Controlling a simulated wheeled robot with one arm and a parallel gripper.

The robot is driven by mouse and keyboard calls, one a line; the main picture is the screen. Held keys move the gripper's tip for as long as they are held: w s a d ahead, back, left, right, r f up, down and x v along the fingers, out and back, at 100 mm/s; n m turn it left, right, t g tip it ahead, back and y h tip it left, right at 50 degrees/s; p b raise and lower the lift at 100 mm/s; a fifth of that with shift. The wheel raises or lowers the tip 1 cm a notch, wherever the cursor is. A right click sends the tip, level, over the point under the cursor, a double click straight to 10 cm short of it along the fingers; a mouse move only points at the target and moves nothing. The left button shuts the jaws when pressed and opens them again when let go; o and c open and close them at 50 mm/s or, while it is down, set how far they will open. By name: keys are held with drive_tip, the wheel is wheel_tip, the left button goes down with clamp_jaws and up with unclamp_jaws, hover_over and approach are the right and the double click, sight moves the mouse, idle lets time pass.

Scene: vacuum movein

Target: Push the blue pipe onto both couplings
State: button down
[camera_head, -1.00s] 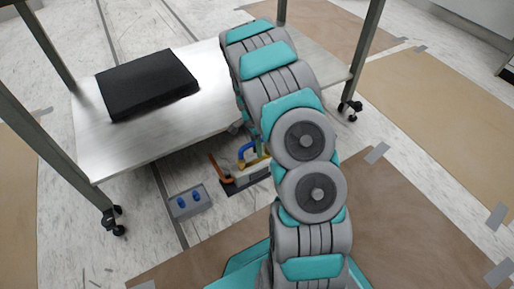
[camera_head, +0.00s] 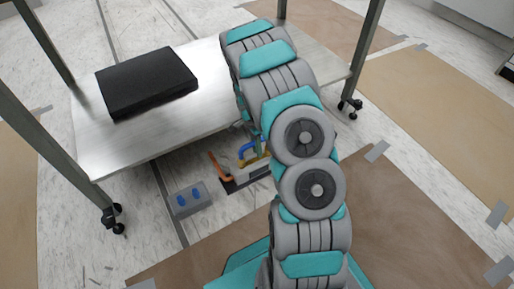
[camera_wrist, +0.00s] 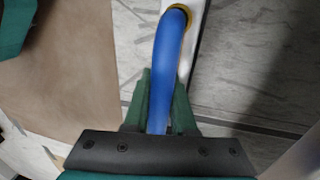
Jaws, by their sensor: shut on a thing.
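The blue pipe (camera_wrist: 168,60) runs up through the wrist view from between the green fingers of my gripper (camera_wrist: 164,98), which is shut on it. The pipe's far end bends and meets a yellow ring (camera_wrist: 181,11), seemingly a coupling, at the top edge. How far the pipe sits on it cannot be told. The pipe's near end and the other coupling are hidden behind the gripper. In the head view, the blue pipe (camera_head: 246,149) shows as a small bend under the table edge, beside my arm, which hides most of my gripper.
An orange pipe (camera_head: 217,164) stands left of the blue one. A grey box with two blue pieces (camera_head: 189,206) lies on the floor at left. A metal table (camera_head: 120,150) with a black slab (camera_head: 147,82) stands above and behind. Brown floor covering (camera_head: 390,215) lies clear at right.

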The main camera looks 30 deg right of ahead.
drive_tip(key=shift+f, duration=0.5)
idle(2.8)
drive_tip(key=c, duration=0.7)
unclamp_jaws()
drive_tip(key=shift+o, duration=0.2)
drive_tip(key=r, duration=0.2)
drive_tip(key=w+r, duration=0.1)
drive_tip(key=r, duration=0.4)
drive_tip(key=shift+w+p, duration=0.25)
drive_tip(key=shift+p, duration=0.15)
drive_tip(key=shift+r, duration=0.35)
